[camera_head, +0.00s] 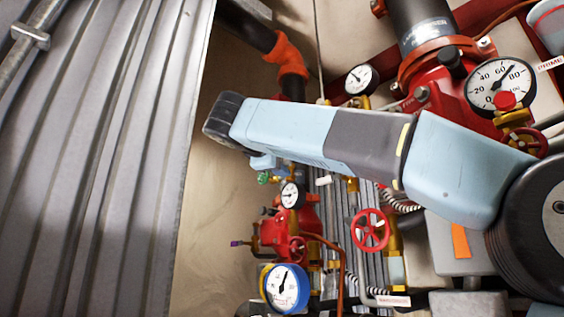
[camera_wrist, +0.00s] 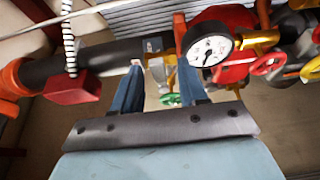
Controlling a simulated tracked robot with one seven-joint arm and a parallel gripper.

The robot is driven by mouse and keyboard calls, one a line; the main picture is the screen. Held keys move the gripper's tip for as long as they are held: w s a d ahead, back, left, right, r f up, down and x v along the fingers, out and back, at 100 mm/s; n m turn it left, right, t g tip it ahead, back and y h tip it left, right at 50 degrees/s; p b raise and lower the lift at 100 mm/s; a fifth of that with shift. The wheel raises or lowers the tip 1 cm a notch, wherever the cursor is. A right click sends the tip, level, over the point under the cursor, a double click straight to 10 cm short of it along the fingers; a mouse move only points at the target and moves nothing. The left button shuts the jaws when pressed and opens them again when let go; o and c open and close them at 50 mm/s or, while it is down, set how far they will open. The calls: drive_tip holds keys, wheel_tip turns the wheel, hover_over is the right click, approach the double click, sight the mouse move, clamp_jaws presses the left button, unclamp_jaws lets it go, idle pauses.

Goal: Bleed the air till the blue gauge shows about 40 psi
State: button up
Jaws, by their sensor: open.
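The blue gauge (camera_head: 286,288) has a blue rim and white face and sits low in the head view. Its needle points nearly straight up, slightly right; its numbers are too small to read. My gripper (camera_wrist: 158,68) shows in the wrist view with two blue fingers apart, nothing clearly held between them. A green handwheel (camera_wrist: 170,99) and a pale fitting show in the gap between the fingers; I cannot tell whether they touch. In the head view my arm hides most of the gripper, and a small green knob (camera_head: 263,179) shows just below it.
A black-rimmed gauge (camera_wrist: 208,48) is close right of the fingers. Red handwheel (camera_head: 370,230), red valve body (camera_head: 288,228) and several pipes crowd the right. A corrugated metal wall (camera_head: 90,150) fills the left. Bare wall (camera_head: 205,240) lies between.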

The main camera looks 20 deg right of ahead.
clamp_jaws()
idle(0.3)
drive_tip(key=shift+f+m, duration=0.2)
drive_tip(key=shift+m, duration=0.1)
drive_tip(key=shift+w+a+f+m+t+h, duration=0.15)
drive_tip(key=shift+f+m+h, duration=0.2)
drive_tip(key=shift+m, duration=0.6)
drive_tip(key=shift+w+d+f+m+t+h, duration=0.1)
drive_tip(key=shift+f+m+h, duration=0.3)
drive_tip(key=shift+m, duration=0.5)
drive_tip(key=shift+w+a+f+m+t+h, duration=0.15)
drive_tip(key=shift+f+m+h, duration=0.2)
drive_tip(key=shift+m, duration=0.6)
drive_tip(key=shift+f, duration=0.1)
unclamp_jaws()
